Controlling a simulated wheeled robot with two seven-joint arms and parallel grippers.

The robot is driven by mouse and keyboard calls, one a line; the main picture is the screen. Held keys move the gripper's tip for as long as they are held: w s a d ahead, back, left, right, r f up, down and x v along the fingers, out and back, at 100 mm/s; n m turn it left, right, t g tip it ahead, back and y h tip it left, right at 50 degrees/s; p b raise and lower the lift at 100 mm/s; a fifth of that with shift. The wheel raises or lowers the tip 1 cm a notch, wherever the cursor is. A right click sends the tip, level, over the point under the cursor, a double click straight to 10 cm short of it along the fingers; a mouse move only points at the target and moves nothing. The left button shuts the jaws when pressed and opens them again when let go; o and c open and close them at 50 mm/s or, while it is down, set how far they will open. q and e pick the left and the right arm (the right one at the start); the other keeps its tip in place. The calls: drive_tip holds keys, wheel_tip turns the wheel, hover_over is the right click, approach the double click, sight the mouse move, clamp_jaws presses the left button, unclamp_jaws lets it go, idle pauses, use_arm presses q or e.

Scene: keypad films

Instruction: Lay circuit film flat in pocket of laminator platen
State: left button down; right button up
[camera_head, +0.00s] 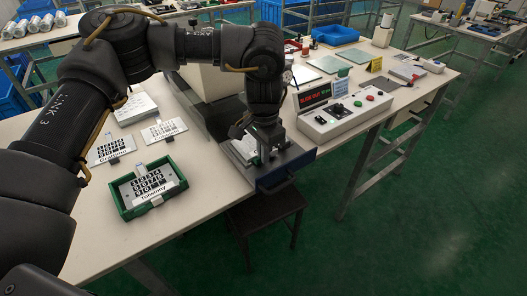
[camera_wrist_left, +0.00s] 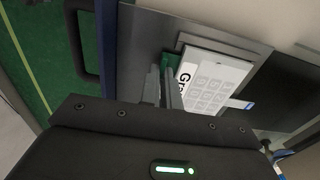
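My left gripper (camera_head: 262,156) points down over the open platen drawer (camera_head: 289,163) of the laminator. In the left wrist view its two fingers (camera_wrist_left: 163,90) are a narrow gap apart, and I cannot tell whether anything is between them. A pale keypad film (camera_wrist_left: 212,80) with grey key squares and lettering starting "Gra" is beside the fingertips, over the dark platen (camera_wrist_left: 150,35). It also shows partly behind the gripper in the head view (camera_head: 243,148). A small green piece (camera_wrist_left: 171,60) is at the fingertips. I cannot tell whether the film lies fully flat. My right gripper is out of view.
A green tray (camera_head: 126,206) holds a keypad film (camera_head: 148,186) at the table's front. Other films (camera_head: 112,149) and a paper stack (camera_head: 136,108) lie behind it. A control box (camera_head: 345,117) with buttons and a red display stands right of the laminator. A stool (camera_head: 268,212) is below.

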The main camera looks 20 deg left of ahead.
use_arm(q)
drive_tip(key=shift+f, duration=0.4)
idle(0.3)
drive_tip(key=c, duration=1.6)
unclamp_jaws()
drive_tip(key=shift+o, duration=0.2)
